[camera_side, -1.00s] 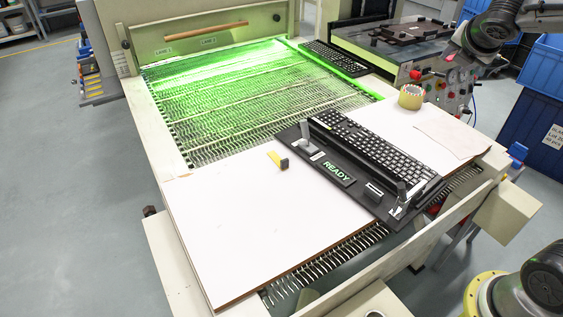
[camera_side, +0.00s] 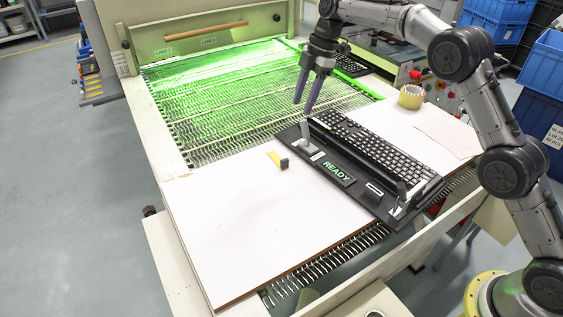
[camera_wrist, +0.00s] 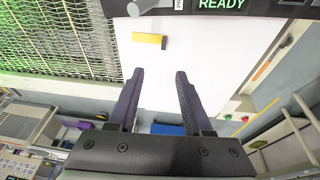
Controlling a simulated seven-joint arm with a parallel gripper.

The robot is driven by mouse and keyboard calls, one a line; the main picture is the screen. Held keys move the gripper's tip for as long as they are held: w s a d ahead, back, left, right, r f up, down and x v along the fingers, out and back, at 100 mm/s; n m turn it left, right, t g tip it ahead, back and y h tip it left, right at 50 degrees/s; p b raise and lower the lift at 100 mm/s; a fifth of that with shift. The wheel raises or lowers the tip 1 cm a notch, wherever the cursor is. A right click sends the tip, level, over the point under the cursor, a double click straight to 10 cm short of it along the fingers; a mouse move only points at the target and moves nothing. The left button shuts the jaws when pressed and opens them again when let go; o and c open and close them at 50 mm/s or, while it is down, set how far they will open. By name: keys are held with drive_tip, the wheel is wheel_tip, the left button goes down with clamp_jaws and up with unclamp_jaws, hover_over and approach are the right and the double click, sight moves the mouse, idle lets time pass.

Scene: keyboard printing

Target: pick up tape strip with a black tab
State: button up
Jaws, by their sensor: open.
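The tape strip (camera_side: 273,158) is a short yellow piece with a black tab (camera_side: 285,164) at its right end. It lies on the white board, left of the black keyboard fixture. In the wrist view the yellow strip (camera_wrist: 148,38) and its dark tab (camera_wrist: 164,43) show near the top, beyond my fingertips. My gripper (camera_side: 308,112) is open and empty, with two dark purple fingers pointing down. It is up in the air behind the strip and to its right in the side view. The fingers also show apart in the wrist view (camera_wrist: 160,75).
The black fixture (camera_side: 335,172) reads READY and holds a keyboard (camera_side: 368,147). A round yellow container (camera_side: 411,97) and a thin pale sheet (camera_side: 447,139) lie to the right. A green-lit mesh conveyor (camera_side: 240,100) is behind. The white board (camera_side: 240,215) has free room in front.

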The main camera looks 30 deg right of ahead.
hover_over(285, 159)
drive_tip(key=d, duration=0.2)
drive_tip(key=shift+g, duration=0.4)
drive_tip(key=f, duration=1.1)
drive_tip(key=shift+s+f, duration=0.2)
drive_tip(key=shift+f, duration=0.05)
drive_tip(key=shift+x, duration=3.1)
drive_tip(key=shift+w, duration=0.15)
clamp_jaws()
